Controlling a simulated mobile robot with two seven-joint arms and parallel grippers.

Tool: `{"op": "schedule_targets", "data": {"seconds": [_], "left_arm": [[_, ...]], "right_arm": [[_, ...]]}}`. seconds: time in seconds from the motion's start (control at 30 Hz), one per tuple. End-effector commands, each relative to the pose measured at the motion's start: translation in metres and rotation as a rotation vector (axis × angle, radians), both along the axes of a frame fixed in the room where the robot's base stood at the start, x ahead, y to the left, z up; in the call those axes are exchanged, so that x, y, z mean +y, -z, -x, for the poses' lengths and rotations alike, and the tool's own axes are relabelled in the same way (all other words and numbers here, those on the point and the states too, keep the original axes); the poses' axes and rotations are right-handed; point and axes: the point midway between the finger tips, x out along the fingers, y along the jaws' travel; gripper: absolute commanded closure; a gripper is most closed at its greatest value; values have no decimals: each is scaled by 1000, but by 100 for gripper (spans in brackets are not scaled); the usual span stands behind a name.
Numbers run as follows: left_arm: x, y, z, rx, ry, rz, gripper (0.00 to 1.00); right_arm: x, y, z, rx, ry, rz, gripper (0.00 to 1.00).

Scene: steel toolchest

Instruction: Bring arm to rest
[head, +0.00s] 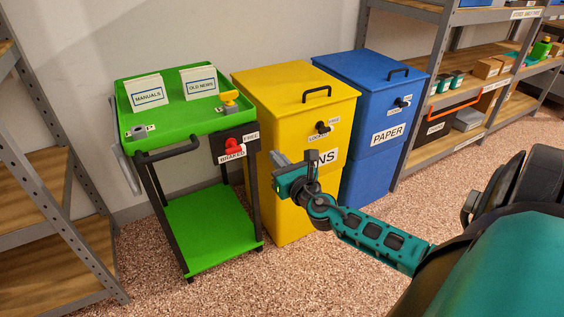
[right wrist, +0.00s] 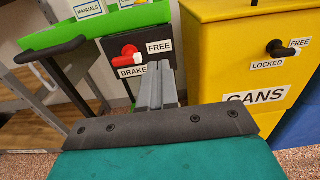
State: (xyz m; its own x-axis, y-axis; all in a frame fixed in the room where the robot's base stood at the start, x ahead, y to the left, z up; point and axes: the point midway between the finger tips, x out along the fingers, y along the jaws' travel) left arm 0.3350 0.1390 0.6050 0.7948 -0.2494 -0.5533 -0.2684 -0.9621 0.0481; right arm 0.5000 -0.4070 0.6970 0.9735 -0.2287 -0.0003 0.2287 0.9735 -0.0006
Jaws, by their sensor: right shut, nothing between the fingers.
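My right gripper (head: 281,158) is shut and empty, held in the air in front of the yellow bin. It also shows in the right wrist view (right wrist: 159,72), where its closed grey fingers point toward the green cart's brake panel. My right arm reaches in from the right in the head view. The fingers look apart from the cart and the bin, though the exact gap is hard to tell. My left gripper is not in view.
A green cart (head: 205,235) carries MANUALS and OLD NEWS boxes and a red brake lever (head: 233,147). Beside it stand a yellow CANS bin (head: 278,105) and a blue PAPER bin (head: 370,160). Shelves flank both sides. Speckled floor in front is clear.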

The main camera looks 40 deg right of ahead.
Motion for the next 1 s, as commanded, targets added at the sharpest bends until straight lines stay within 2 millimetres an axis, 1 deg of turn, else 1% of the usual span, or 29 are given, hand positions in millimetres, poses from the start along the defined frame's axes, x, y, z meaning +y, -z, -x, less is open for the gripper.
{"op": "schedule_targets", "data": {"seconds": [0.03,0.1,0.2,0.47,0.57,0.67,0.77,0.8,0.87,0.9,0.97,1.0], "left_arm": [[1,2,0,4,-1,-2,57],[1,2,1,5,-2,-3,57],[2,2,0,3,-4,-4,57],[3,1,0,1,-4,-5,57],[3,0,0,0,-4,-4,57],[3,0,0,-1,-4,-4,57],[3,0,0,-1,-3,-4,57],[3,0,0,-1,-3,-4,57],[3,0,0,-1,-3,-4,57],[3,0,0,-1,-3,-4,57],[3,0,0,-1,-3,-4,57],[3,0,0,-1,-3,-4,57]], "right_arm": [[1,1,6,2,-1,0,100],[3,1,12,2,0,0,100],[4,0,17,0,0,0,100],[4,0,19,0,1,-1,100],[8,4,21,0,2,-57,100],[23,18,30,0,11,-262,100],[49,41,47,4,46,-632,100],[63,50,56,6,69,-809,100],[84,64,69,12,116,-1083,100],[100,73,78,15,155,-1266,100],[123,83,92,22,221,-1534,100],[139,89,101,27,273,-1707,100]]}}
